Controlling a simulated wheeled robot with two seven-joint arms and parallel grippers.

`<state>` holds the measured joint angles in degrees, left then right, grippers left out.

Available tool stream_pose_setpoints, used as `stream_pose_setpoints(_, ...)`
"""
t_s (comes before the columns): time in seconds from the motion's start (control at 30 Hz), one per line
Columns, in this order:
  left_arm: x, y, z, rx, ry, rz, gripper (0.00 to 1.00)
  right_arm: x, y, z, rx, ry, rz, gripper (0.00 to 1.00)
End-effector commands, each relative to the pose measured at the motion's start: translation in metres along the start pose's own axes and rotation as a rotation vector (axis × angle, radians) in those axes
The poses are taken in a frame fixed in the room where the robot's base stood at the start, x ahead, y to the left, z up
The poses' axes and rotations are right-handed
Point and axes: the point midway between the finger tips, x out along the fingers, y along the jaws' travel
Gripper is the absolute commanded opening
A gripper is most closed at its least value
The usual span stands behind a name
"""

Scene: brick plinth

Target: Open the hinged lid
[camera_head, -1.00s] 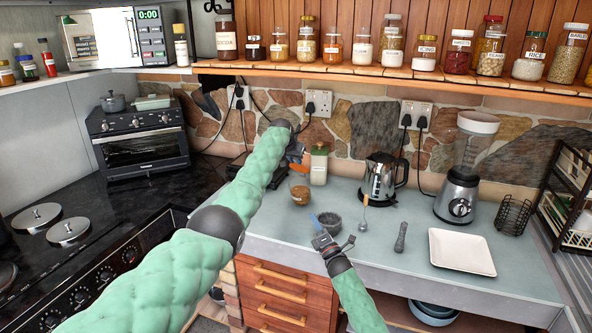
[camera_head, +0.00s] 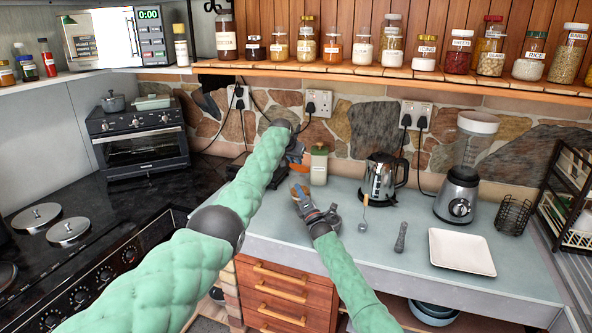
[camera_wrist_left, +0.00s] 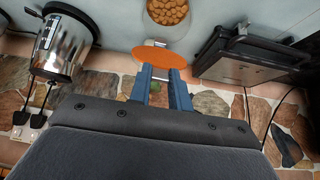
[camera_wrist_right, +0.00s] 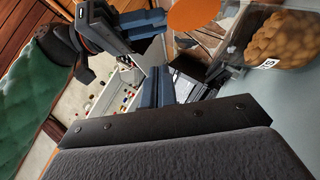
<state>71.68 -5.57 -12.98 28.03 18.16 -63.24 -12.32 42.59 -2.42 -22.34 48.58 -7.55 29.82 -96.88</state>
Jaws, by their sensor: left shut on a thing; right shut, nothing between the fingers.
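A clear jar of brown pieces (camera_wrist_right: 283,40) stands on the counter; its contents (camera_wrist_left: 168,11) also show in the left wrist view. Its orange lid (camera_wrist_left: 160,57) is raised away from the jar's mouth. It also shows in the right wrist view (camera_wrist_right: 194,12). My left gripper (camera_head: 298,157) is shut on the lid's edge, its blue fingers (camera_wrist_left: 160,76) close together. My right gripper (camera_head: 304,194) is shut and empty, beside the jar and below the left one.
A cream canister (camera_head: 319,166) stands right behind the jar, and a kettle (camera_head: 380,180) to the right. A white plate (camera_head: 462,251) and blender (camera_head: 460,190) stand farther right. A black appliance (camera_wrist_left: 250,55) is close to the left gripper.

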Motion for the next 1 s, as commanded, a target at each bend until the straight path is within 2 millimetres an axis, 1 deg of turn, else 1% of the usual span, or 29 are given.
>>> stream_pose_setpoints(0.03, -0.001, 0.0, -0.001, 0.0, 0.001, 0.0, 0.0, 0.009, 0.001, 0.0, 0.0, 0.001, 0.001, 0.0)
stream_pose_setpoints(0.3, -0.001, 0.0, -0.001, 0.0, 0.001, 0.0, 0.0, 0.041, 0.002, 0.0, 0.0, 0.001, 0.0, 0.0)
stream_pose_setpoints(0.6, -0.001, 0.0, -0.001, 0.0, 0.001, 0.0, 0.0, 0.07, 0.001, 0.002, -0.001, 0.0, 0.001, 0.0)
stream_pose_setpoints(0.77, -0.001, 0.0, -0.001, 0.0, 0.001, 0.0, 0.0, 0.082, 0.001, 0.016, -0.001, 0.0, -0.001, 0.0)
stream_pose_setpoints(1.0, -0.001, 0.0, -0.001, 0.0, 0.001, 0.0, 0.0, 0.092, 0.0, 0.025, -0.001, 0.001, 0.0, 0.0)
